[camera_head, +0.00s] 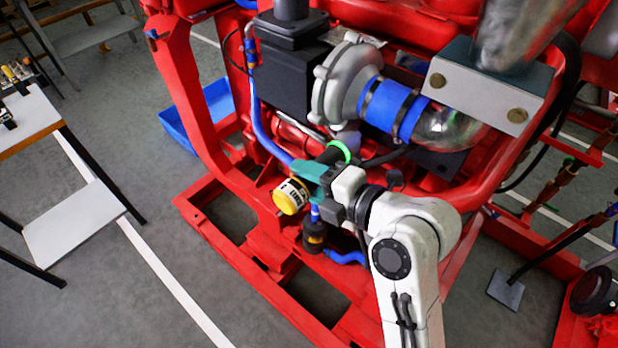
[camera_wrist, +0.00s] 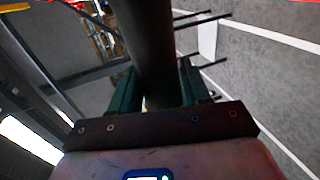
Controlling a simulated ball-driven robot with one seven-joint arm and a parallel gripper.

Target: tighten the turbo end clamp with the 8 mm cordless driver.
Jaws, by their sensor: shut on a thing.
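The turbo is a grey housing (camera_head: 335,82) in the upper middle of the head view. A blue hose (camera_head: 391,107) joins it to a metal elbow (camera_head: 450,128). The turbo end clamp (camera_head: 368,97) is a dark band around the hose beside the housing. My gripper (camera_head: 312,172) has teal fingers and is shut on the cordless driver, below and left of the hose. The driver has a yellow end (camera_head: 291,195) and a green ring at its other end. Its dark body (camera_wrist: 147,40) runs between the fingers (camera_wrist: 157,80) in the wrist view. The clamp's screw cannot be made out.
Red frame rails (camera_head: 215,235) and a red post surround the engine. A grey bracket box (camera_head: 487,85) stands right of the hose. A blue bin (camera_head: 200,110) lies behind the post. A workbench (camera_head: 28,118) stands at left, with open floor between.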

